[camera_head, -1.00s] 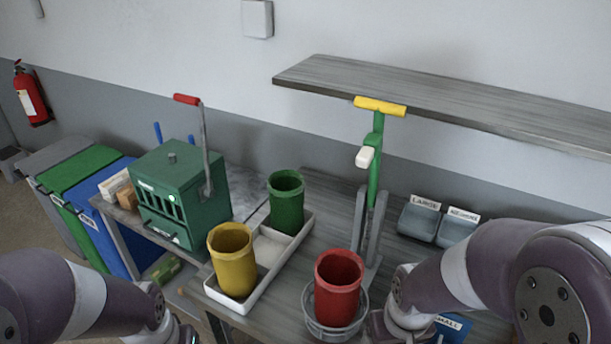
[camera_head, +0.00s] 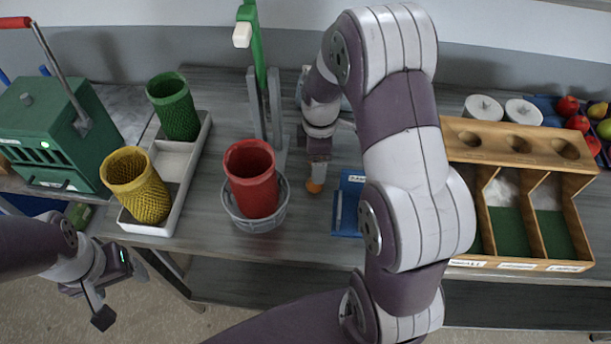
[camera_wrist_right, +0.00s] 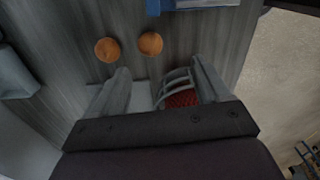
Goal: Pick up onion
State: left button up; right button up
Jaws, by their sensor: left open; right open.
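Two round orange-brown onions, a left one (camera_wrist_right: 107,50) and a right one (camera_wrist_right: 150,44), lie side by side on the table in the right wrist view. My right gripper (camera_wrist_right: 160,90) is open, with both onions outside its jaws, beyond the fingertips. In the head view, one orange onion (camera_head: 314,188) shows just below my right gripper (camera_head: 318,168); the other cannot be made out there. My left gripper (camera_head: 121,296) is open and empty at the lower left, in front of the table edge.
A red cup (camera_head: 251,180) stands in a grey basket (camera_head: 284,200) left of the onions. A blue tray (camera_head: 346,212) lies to their right. A wooden rack (camera_head: 520,150) is at right.

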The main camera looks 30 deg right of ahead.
jog(key=f+n, duration=0.3)
jog(key=w+f+n+p, duration=0.1)
jog(key=f+n, duration=0.3)
jog(key=f+n+p, duration=0.1)
jog(key=f+n, duration=0.2)
jog(key=shift+w+d+f+n, duration=0.15)
jog(key=shift+w+d+n, duration=0.15)
jog(key=shift+w+d, duration=0.05)
jog(key=shift+w+f, duration=0.2)
jog(key=shift+f, duration=0.35)
jog(key=shift+s+r, duration=0.1)
jog(key=c, duration=1.1)
pick_arm(q)
notch_tip(320, 180, up, 3)
jog(key=shift+f, duration=0.15)
